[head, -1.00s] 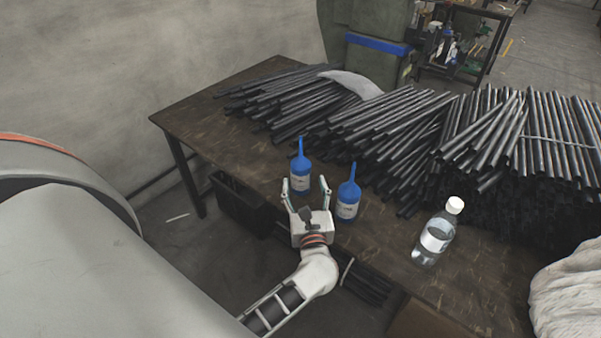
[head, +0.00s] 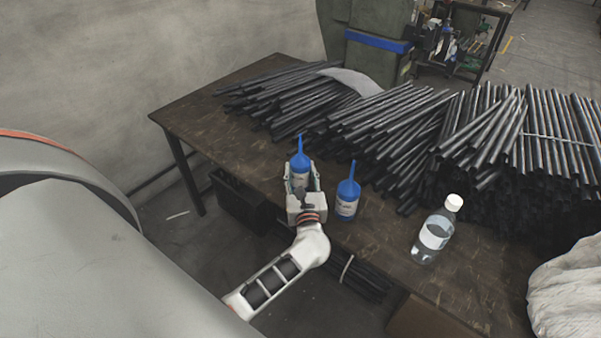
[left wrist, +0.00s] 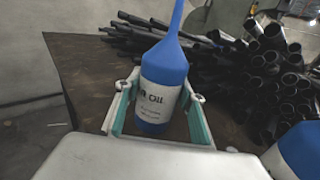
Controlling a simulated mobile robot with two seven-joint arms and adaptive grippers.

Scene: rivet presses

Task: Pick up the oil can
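Two blue oil cans with pointed spouts and white labels stand upright on the table. The left oil can (head: 300,164) is between the fingers of my left gripper (head: 302,180). In the left wrist view this oil can (left wrist: 164,88) shows its "Oil" label, with one finger of my left gripper (left wrist: 160,100) on each side and small gaps visible. The gripper is open around it. The second oil can (head: 347,192) stands just to the right, outside the fingers, and its edge shows in the left wrist view (left wrist: 298,150). My right gripper is not in view.
Piles of dark metal rods (head: 380,120) cover the back and right of the table (head: 205,118). A clear bottle with a white cap (head: 437,232) stands to the right. A pale cloth (head: 568,292) lies at the lower right. The table's left end is bare.

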